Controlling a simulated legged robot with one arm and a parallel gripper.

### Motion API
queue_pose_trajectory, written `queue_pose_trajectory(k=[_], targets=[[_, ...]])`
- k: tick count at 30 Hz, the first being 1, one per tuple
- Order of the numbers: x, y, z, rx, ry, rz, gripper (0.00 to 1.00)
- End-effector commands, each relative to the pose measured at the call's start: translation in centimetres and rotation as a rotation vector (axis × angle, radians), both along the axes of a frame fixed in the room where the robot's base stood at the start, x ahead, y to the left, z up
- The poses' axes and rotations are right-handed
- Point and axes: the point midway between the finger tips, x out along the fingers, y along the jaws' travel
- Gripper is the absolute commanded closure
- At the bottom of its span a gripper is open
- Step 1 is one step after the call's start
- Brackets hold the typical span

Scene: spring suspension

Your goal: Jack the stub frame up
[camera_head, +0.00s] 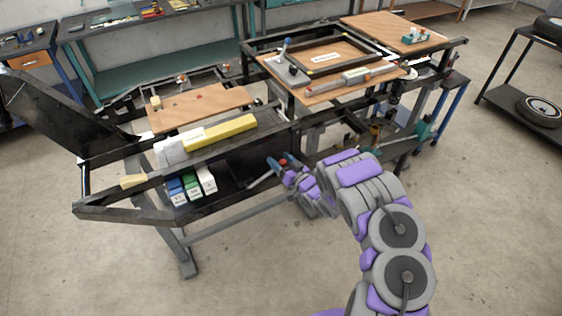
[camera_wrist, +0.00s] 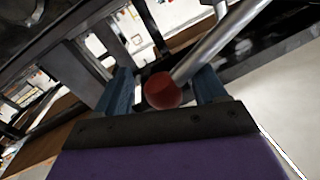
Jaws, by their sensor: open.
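A metal lever with a red ball knob (camera_wrist: 163,90) fills the middle of the wrist view, its bare rod (camera_wrist: 215,45) running up to the right. My gripper (camera_wrist: 163,88) is open, with one blue finger on each side of the knob. A gap shows between the knob and the left finger; I cannot tell whether the right finger touches. In the head view my gripper (camera_head: 280,165) is at the near side of a long black metal frame (camera_head: 130,212), with the red knob (camera_head: 284,162) at its fingers. The lever's base is largely hidden.
The frame carries a wooden board (camera_head: 200,108), a yellow block (camera_head: 232,126) and blue, green and white boxes (camera_head: 190,185). Another wooden board (camera_head: 325,85) holds a labelled part. A dark cart (camera_head: 530,75) stands at right. The floor in front is clear.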

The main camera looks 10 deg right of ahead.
Motion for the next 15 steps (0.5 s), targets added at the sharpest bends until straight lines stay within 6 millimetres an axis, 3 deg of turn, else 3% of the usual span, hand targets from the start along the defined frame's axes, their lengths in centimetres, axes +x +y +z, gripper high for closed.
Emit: queue_pose_trajectory(k=[5, 15], targets=[[-0.01, 0.36, 0.02, -0.003, 0.0, 0.002, 0.29], [-0.05, -0.14, -0.01, 0.002, 0.0, 0.002, 0.61]])
